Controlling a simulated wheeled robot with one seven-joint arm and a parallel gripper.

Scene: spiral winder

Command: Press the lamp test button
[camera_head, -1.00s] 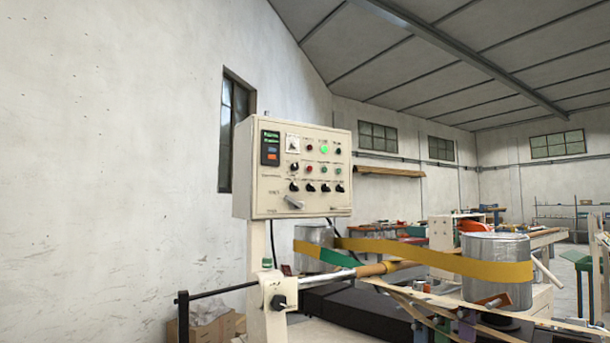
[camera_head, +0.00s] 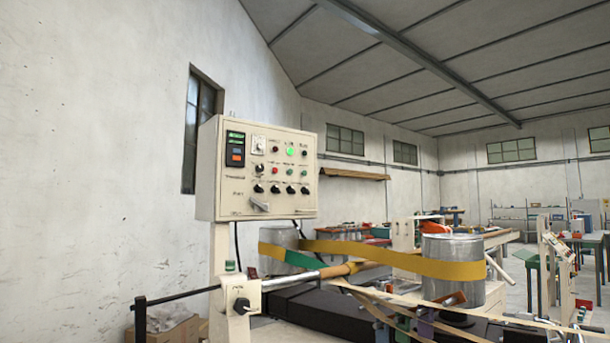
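The cream control box (camera_head: 230,205) stands on a post at the left of the middle. Its front panel carries a display (camera_head: 235,149), a lit green lamp (camera_head: 290,151), several small dark, red and green buttons or lamps, a row of black knobs (camera_head: 275,189) and a grey lever handle (camera_head: 259,205). The labels are too small to read, so I cannot tell which button is the lamp test button. My gripper is not in view.
Below the box is the winder, with two metal drums (camera_head: 453,250), a yellow belt (camera_head: 390,258) around them and a rod (camera_head: 180,295) reaching left. A cardboard box (camera_head: 175,329) lies at the lower left. Workbenches (camera_head: 355,236) stand behind. The wall side at left is bare.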

